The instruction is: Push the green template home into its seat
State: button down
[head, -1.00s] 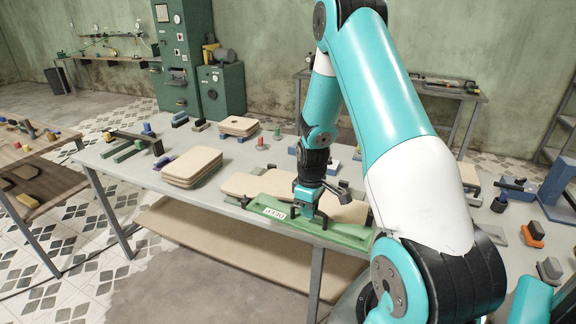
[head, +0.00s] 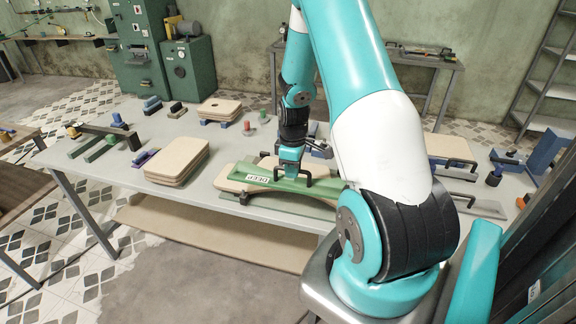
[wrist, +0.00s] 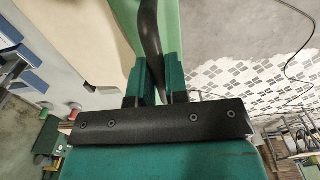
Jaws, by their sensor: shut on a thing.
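The green template (head: 318,189) is a long curved board with a white "DEEP" label, lying along the front edge of the table. My gripper (head: 290,170) is above its middle. In the wrist view, the teal fingers of my gripper (wrist: 158,75) are shut on a black curved handle (wrist: 149,30) on the green template (wrist: 172,25). A grey-green strip (head: 290,209) shows below the template at the table edge. The seat itself is mostly hidden, and I cannot tell how closely the template sits against it.
A tan board (head: 236,174) lies behind the template. A stack of tan boards (head: 178,160) stands to the left, and another stack (head: 219,108) is farther back. Black-handled tools (head: 115,130) lie at the far left. The grey table (head: 222,150) has some clear room between the stacks.

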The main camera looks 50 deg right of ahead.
aim_at(294, 183)
jog(key=shift+d+f+b, duration=0.15)
jog(key=shift+f+b, duration=0.3)
jog(key=shift+f, duration=0.25)
jog(key=shift+s+f+b, duration=0.1)
jog(key=shift+f+b, duration=1.65)
jog(key=shift+f, duration=0.6)
jog(key=shift+f+b, duration=1.2)
jog(key=shift+f, duration=0.35)
jog(key=c, duration=1.1)
grip_release()
jog(key=shift+s, duration=0.1)
jog(key=shift+o, duration=0.2)
notch_tip(294, 183, up, 18)
jog(key=b, duration=0.2)
jog(key=shift+f+b, duration=0.25)
jog(key=shift+b, duration=0.15)
